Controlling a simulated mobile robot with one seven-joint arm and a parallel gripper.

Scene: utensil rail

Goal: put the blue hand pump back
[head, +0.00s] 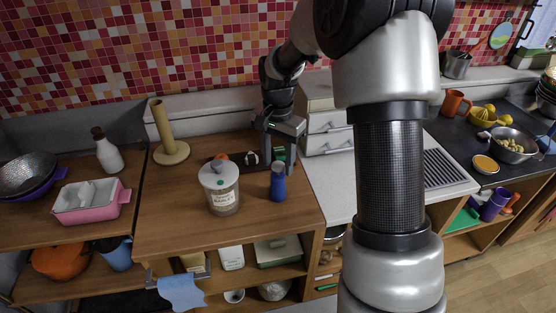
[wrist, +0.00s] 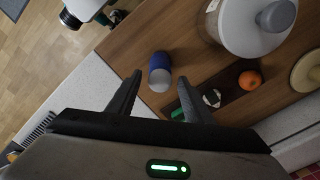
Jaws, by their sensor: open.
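The blue hand pump (head: 278,182) stands on the wooden counter, right of the lidded jar, near the front right corner. In the wrist view the pump (wrist: 160,68) shows a blue body and a pale grey end, and lies between and just beyond the fingertips. My gripper (head: 280,152) is open and empty, above and behind the pump. Its two fingers (wrist: 159,82) are spread apart in the wrist view; I cannot tell whether either touches the pump. A dark tray (wrist: 222,108) behind holds an orange (wrist: 250,79), a dark-and-white item (wrist: 211,98) and a green item (wrist: 178,114).
The clear jar (head: 222,193) with a grey-knobbed lid stands close left of the pump. A wooden paper-towel stand (head: 168,140) is at the back left. A white drawer unit (head: 327,130) stands right of my gripper.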

